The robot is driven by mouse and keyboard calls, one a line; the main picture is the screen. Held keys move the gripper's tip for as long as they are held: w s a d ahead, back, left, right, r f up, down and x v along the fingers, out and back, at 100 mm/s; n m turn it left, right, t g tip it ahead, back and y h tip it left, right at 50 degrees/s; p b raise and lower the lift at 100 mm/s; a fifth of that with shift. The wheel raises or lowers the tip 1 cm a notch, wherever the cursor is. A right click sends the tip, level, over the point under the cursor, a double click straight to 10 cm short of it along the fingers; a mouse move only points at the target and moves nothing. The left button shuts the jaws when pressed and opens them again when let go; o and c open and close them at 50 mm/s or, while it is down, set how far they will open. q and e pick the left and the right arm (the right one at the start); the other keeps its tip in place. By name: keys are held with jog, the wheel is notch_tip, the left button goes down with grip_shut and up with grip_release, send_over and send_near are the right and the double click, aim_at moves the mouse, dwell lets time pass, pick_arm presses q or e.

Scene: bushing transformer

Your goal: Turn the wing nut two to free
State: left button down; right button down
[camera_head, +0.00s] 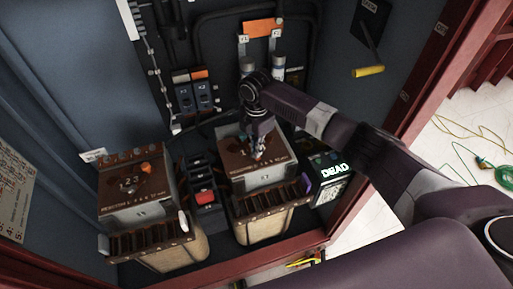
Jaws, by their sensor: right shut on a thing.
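My right gripper (258,155) points down onto the brown top of the right transformer (277,172). It is shut on a small part there, which appears to be the wing nut; the fingers cover most of it. I cannot make out its shape or how far it is turned. The left transformer (118,186) has a similar brown top with a small orange part (145,167) on it. My left gripper is not in view.
A black unit with a red button (205,197) stands between the transformers. A black box with lit letters (329,167) is at the right transformer's right. Breakers (194,93) and grey cylinders (278,66) are behind. A yellow handle (368,71) hangs on the right wall. A red cabinet frame (270,262) edges the front.

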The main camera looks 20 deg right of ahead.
jog(key=n, duration=0.5)
jog(key=shift+s+f+n, duration=0.25)
jog(key=shift+f+n, duration=0.15)
jog(key=n+b, duration=0.1)
jog(key=n, duration=0.4)
dwell(0.4)
jog(key=c, duration=2.1)
grip_release()
jog(key=shift+w, duration=0.1)
jog(key=shift+r, duration=0.1)
